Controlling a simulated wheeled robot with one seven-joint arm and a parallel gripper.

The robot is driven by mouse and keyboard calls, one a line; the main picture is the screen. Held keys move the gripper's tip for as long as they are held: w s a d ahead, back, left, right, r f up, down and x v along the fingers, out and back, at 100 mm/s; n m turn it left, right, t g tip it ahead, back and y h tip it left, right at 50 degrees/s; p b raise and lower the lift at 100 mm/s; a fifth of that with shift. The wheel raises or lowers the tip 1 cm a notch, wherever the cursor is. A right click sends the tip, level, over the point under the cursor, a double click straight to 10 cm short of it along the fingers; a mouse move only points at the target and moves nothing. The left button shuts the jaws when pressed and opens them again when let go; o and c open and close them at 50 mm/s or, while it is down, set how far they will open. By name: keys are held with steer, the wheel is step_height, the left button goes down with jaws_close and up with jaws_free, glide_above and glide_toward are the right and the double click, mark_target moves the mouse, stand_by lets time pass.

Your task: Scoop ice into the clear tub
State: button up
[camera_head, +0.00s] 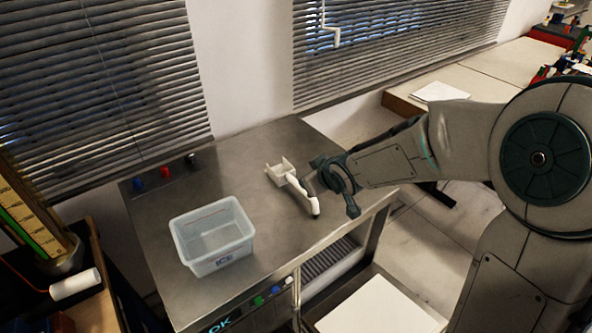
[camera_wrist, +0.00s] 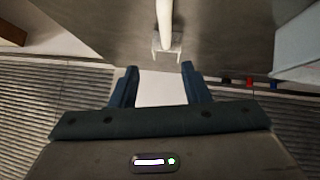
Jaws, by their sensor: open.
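The clear tub (camera_head: 213,238), marked ICE on its front, stands upright on the metal counter; its inside looks empty. A white scoop (camera_head: 290,182) lies on the counter to the right of the tub, with its handle toward the front. My gripper (camera_head: 333,196) is just right of the scoop's handle, with its jaws apart and nothing between them. In the wrist view the scoop (camera_wrist: 164,28) lies beyond my open fingertips (camera_wrist: 158,72), and the tub's side (camera_wrist: 298,48) shows at the right edge. No loose ice is clearly visible.
The metal counter (camera_head: 255,165) is clear between tub and scoop. Blue, red and black knobs (camera_head: 165,172) sit at its back left. Blinds (camera_head: 100,70) and a wall stand behind. A side table with a white roll (camera_head: 75,284) is at the left.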

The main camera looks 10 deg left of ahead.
mark_target(297, 184)
steer(key=b+x, duration=0.3)
steer(key=x, duration=0.4)
steer(key=shift+s+a+b, duration=0.1)
steer(key=shift+a+b, duration=0.2)
steer(key=shift+b, duration=0.05)
steer(key=shift+x, duration=0.75)
steer(key=f, duration=0.1)
steer(key=w+a+f, duration=0.1)
steer(key=f, duration=0.1)
steer(key=shift+w+a+f+b, duration=0.25)
steer(key=shift+w+a+b, duration=0.05)
steer(key=shift+w+b, duration=0.05)
steer(key=shift+w+a+f, duration=0.2)
steer(key=shift+w+f, duration=0.15)
steer(key=shift+w, duration=0.05)
jaws_close()
